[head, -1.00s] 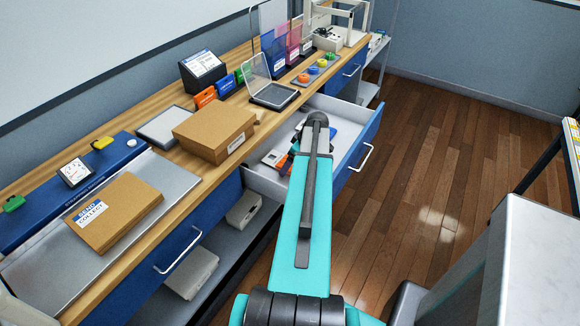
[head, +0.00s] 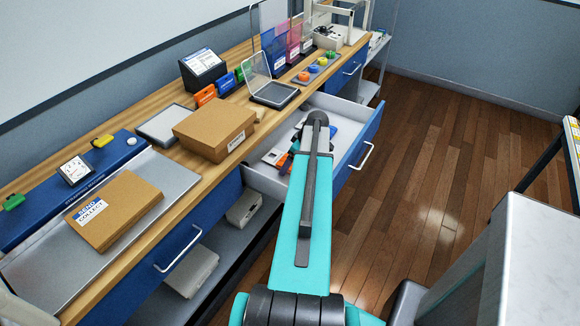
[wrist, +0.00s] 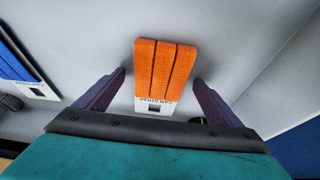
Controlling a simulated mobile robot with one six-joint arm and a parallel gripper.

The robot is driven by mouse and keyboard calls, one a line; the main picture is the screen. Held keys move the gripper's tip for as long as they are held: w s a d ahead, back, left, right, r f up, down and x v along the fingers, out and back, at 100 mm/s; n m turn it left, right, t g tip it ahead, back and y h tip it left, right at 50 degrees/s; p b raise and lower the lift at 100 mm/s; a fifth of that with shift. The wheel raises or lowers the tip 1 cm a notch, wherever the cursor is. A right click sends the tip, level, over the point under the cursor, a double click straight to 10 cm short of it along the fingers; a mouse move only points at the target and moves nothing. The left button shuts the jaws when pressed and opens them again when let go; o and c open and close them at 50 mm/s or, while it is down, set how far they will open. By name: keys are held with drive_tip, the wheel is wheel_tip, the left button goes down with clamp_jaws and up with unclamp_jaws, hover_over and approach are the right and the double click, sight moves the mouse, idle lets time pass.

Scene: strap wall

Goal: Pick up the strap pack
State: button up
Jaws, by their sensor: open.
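An orange strap pack (wrist: 163,70) on a white card marked "CAM STRAP" lies on the grey drawer floor in the wrist view. My gripper (wrist: 160,76) is open, with one dark finger on each side of the pack. Gaps show between the fingers and the pack, so nothing is held. A blue strap pack (wrist: 18,66) with a similar card lies to the left in the wrist view. In the head view my arm covers most of the drawer's contents and hides the fingers.
The open drawer (head: 348,150) juts from the bench, its front and side walls around the packs. Above it on the bench stand a cardboard box (head: 215,130) and an open clear-lidded case (head: 272,94). The wooden floor (head: 430,170) to the right is clear.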

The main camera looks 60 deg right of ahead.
drive_tip(key=c, duration=1.1)
drive_tip(key=shift+r, duration=0.15)
drive_tip(key=shift+c, duration=0.3)
drive_tip(key=shift+d, duration=0.1)
drive_tip(key=shift+d+r+b, duration=0.1)
drive_tip(key=shift+r+b, duration=0.1)
drive_tip(key=shift+b, duration=0.1)
wheel_tip(320, 180, up, 6)
drive_tip(key=shift+r+b, duration=0.2)
drive_tip(key=shift+b, duration=0.7)
drive_tip(key=d+b, duration=0.4)
drive_tip(key=d, duration=1.5)
drive_tip(key=shift+d, duration=0.3)
drive_tip(key=shift+s, duration=0.1)
